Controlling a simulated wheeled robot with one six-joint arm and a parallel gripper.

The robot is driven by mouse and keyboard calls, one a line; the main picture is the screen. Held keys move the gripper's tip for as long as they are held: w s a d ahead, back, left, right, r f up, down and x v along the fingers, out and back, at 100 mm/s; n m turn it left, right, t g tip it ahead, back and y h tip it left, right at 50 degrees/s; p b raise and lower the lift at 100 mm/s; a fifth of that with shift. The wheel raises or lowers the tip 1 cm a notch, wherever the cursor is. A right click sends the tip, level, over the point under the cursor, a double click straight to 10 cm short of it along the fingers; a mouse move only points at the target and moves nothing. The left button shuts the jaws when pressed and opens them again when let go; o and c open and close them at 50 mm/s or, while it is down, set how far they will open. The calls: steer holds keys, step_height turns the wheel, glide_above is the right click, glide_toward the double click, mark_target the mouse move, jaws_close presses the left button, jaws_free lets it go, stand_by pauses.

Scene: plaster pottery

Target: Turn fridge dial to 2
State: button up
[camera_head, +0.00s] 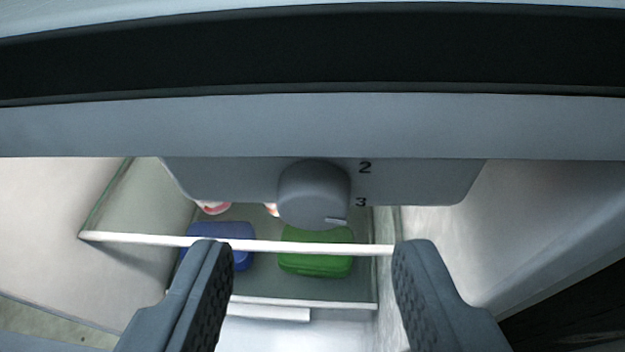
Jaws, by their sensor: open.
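The fridge dial (312,190) is a round grey knob on a grey panel (425,183) under the fridge's top edge, near the middle of the view. The numbers 2 and 3 show to its right, with 2 above 3. A pale mark on the knob sits at its lower right, a little below the 3. Other numbers are not visible. My gripper (314,250) is open, with one finger at the lower left and one at the lower right. The dial lies ahead, above and between the fingertips. Neither finger appears to touch it.
A glass shelf with a white front edge (300,245) spans the fridge below the dial. A blue container (222,232) and a green container (318,264) sit inside, with small red-and-white items (213,208) behind. A pale wall or door (540,220) stands at right.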

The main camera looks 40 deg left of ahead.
mark_target(313, 199)
steer(key=shift+x, duration=1.25)
steer(key=c, duration=1)
steer(key=n+t+h, duration=0.1)
steer(key=n+h, duration=0.1)
steer(key=n, duration=0.1)
steer(key=shift+s+a, duration=0.1)
steer(key=shift+a, duration=0.1)
steer(key=shift+n+t+h, duration=0.7)
steer(key=shift+n+t, duration=0.2)
steer(key=shift+n, duration=0.5)
